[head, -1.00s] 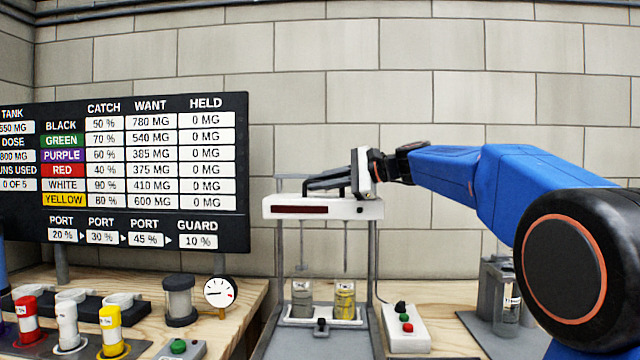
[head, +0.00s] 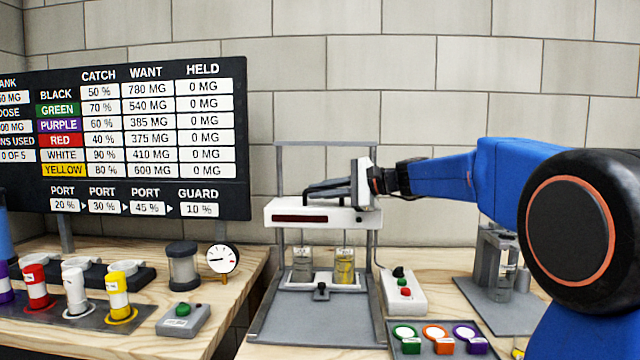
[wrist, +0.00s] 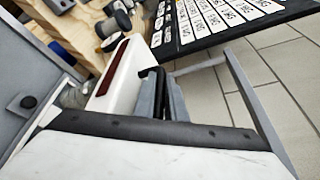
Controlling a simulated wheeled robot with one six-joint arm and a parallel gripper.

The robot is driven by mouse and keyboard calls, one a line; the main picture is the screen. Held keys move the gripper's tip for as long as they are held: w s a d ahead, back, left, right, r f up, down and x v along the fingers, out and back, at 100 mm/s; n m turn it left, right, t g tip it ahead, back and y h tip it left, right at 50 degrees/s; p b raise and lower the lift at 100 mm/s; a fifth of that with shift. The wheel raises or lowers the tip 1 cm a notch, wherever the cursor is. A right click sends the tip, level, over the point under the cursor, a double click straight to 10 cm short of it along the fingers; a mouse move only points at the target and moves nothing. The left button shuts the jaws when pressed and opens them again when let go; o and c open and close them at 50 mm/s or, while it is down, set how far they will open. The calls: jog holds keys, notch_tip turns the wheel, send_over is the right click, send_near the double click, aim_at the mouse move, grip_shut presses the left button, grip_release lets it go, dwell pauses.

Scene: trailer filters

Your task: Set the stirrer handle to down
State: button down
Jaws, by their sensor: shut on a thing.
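The stirrer (head: 356,216) has a white head bar with a dark red strip, carried on a grey upright frame. The bar sits part-way down the frame, just above two jars: a grey one (head: 302,266) and a yellow one (head: 345,266). My gripper (head: 328,190) is at the top of the bar, shut on the dark stirrer handle. In the wrist view the fingers (wrist: 165,100) close around a black bent piece beside the white bar (wrist: 112,82).
A control box (head: 404,291) with red and green buttons stands right of the stirrer. A grey stand (head: 497,262) is further right. Coloured cartridges (head: 76,290), a dial gauge (head: 222,260) and a dark board (head: 20,190) are left. A tray of coloured rings (head: 412,350) lies in front.

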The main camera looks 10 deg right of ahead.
jog(key=shift+f, duration=0.35)
jog(key=c, duration=1.8)
grip_release()
jog(key=shift+s+d+r, duration=0.2)
jog(key=shift+s+d, duration=0.1)
jog(key=shift+d, duration=0.15)
jog(key=v, duration=1.6)
jog(key=shift+d, duration=0.15)
jog(key=shift+s, duration=0.1)
